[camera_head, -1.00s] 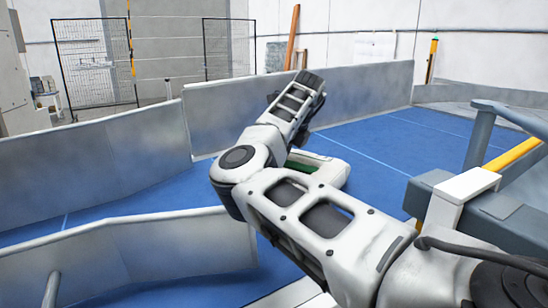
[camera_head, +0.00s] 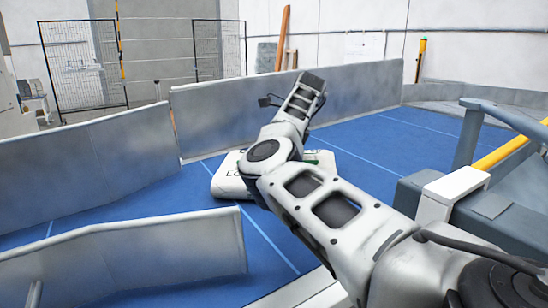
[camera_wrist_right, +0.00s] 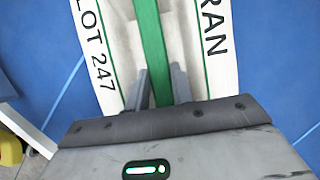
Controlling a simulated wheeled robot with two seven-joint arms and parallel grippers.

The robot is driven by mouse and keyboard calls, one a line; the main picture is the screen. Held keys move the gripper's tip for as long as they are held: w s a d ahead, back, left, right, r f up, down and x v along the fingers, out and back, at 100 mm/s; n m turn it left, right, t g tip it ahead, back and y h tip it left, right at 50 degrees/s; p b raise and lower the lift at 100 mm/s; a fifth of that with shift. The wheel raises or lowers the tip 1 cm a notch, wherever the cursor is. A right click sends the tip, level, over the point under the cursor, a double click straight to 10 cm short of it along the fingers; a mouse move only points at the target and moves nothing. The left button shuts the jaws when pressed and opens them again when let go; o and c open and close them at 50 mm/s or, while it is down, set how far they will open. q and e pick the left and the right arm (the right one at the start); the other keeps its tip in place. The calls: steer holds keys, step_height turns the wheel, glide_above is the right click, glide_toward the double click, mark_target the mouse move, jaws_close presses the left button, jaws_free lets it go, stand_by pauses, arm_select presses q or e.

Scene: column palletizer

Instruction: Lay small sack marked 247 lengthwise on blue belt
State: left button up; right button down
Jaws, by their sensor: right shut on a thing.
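The white sack (camera_head: 228,183) with a green stripe is in the middle of the head view, partly hidden behind my right arm. My left gripper is not in view.
Grey metal guard walls border the belt at left (camera_head: 90,175), at the back (camera_head: 300,105) and front left (camera_head: 130,262). A grey frame with a yellow bar (camera_head: 505,152) stands at right. Bare blue belt shows behind and in front of the sack.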

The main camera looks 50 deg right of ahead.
steer(key=shift+a, duration=0.15)
steer(key=n+g+y, duration=0.1)
steer(key=n, duration=0.2)
steer(key=shift+a+n, duration=0.1)
steer(key=shift+n, duration=0.2)
steer(key=shift+w+n+g+y, duration=0.1)
steer(key=shift+n+g+y, duration=0.25)
steer(key=shift+n, duration=0.65)
steer(key=shift+r, duration=0.1)
steer(key=shift+n+g+y, duration=0.25)
steer(key=shift+n, duration=0.75)
steer(key=c, duration=1.1)
jaws_free()
